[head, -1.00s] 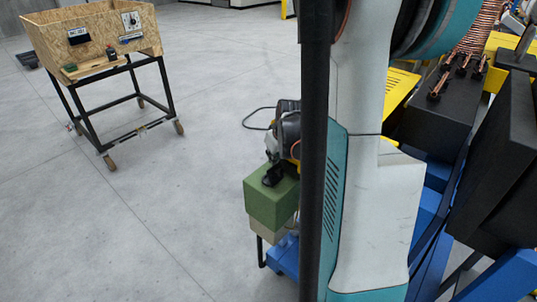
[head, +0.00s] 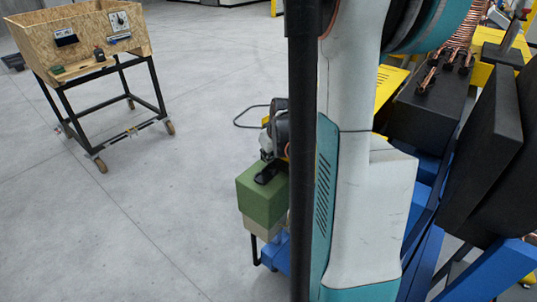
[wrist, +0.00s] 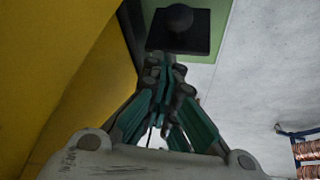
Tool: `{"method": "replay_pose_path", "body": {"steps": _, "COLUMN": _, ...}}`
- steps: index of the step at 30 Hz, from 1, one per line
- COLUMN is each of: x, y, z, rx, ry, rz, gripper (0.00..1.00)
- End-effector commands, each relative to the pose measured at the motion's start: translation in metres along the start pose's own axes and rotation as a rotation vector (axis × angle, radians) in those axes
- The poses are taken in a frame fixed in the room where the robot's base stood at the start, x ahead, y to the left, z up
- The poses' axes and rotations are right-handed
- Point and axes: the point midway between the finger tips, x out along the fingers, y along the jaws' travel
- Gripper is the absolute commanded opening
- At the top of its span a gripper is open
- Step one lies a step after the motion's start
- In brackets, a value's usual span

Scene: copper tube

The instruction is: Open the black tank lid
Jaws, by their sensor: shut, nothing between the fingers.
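The black tank lid (wrist: 192,38) is a dark square plate with a round knob in the wrist view, lying on a green surface at the top of the picture. In the head view the green tank (head: 262,197) stands left of my arm column, with the dark lid (head: 270,172) on its top. My gripper (wrist: 172,62) is shut and empty in the wrist view. Its fingertips appear just below the lid's near edge; I cannot tell whether they touch it. In the head view the gripper is small and partly hidden behind a dark pole, just above the tank.
A yellow surface (wrist: 60,70) fills the left of the wrist view, close beside the gripper. A wooden-box cart (head: 85,40) stands at the upper left. Black panels (head: 495,150) and copper tubes (head: 430,75) are at the right.

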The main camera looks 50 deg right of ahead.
Motion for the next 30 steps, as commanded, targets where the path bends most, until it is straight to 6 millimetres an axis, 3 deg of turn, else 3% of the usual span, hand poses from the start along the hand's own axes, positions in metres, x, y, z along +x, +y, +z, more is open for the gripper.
{"method": "replay_pose_path", "body": {"steps": 1, "x": 0.002, "y": -0.005, "z": 0.01, "rx": -0.001, "ry": -0.021, "rz": -0.009, "gripper": 0.0}}
{"method": "replay_pose_path", "body": {"steps": 17, "x": -0.019, "y": -0.003, "z": 0.002, "rx": -0.001, "ry": -0.017, "rz": -0.01, "gripper": 0.0}}
{"method": "replay_pose_path", "body": {"steps": 30, "x": -0.071, "y": -0.004, "z": 0.003, "rx": -0.001, "ry": -0.019, "rz": -0.011, "gripper": 0.0}}
